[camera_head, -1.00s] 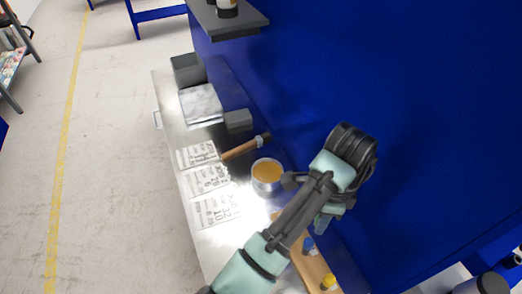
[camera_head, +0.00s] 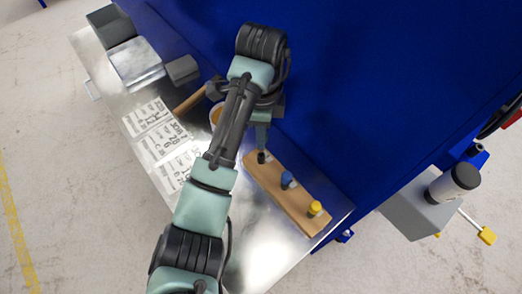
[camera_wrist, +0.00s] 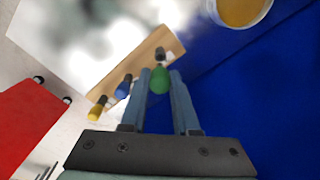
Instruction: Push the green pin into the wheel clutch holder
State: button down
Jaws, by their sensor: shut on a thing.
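The wooden holder (camera_head: 270,190) lies on the metal bench, with a blue pin (camera_head: 287,180) and a yellow pin (camera_head: 314,208) standing along it. My gripper (camera_head: 262,147) is over the holder's far left end, right by a dark peg-like piece (camera_head: 262,157). In the wrist view, the fingers (camera_wrist: 160,82) are shut on the green pin (camera_wrist: 159,79), whose rounded green end shows between them. The dark piece (camera_wrist: 160,54) shows just beyond the green pin; I cannot tell whether they touch. The green pin is hidden in the head view.
A tin with amber contents (camera_wrist: 240,10) stands close to the holder. A wooden-handled tool (camera_head: 190,101), printed sheets (camera_head: 160,140) and grey boxes (camera_head: 183,69) lie farther left. A blue wall (camera_head: 390,90) runs close along the bench. The bench's near right part is clear.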

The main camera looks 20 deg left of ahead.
notch_tip(320, 180, down, 3)
jog(key=shift+f+b, duration=0.15)
jog(key=shift+b, duration=0.65)
jog(key=shift+f+p, duration=0.65)
jog(key=shift+f, duration=0.4)
jog(key=shift+f, duration=0.3)
jog(key=c, duration=0.7)
grip_release()
jog(key=shift+o, duration=0.2)
jog(key=shift+b, duration=0.45)
jog(key=shift+b, duration=0.3)
jog(key=r+p, duration=0.2)
jog(key=r, duration=0.2)
jog(key=r+p, duration=0.3)
jog(key=r, duration=0.1)
jog(key=r+p, duration=0.2)
jog(key=r, duration=0.3)
jog(key=shift+w+a+r, duration=0.1)
jog(key=shift+a, duration=0.15)
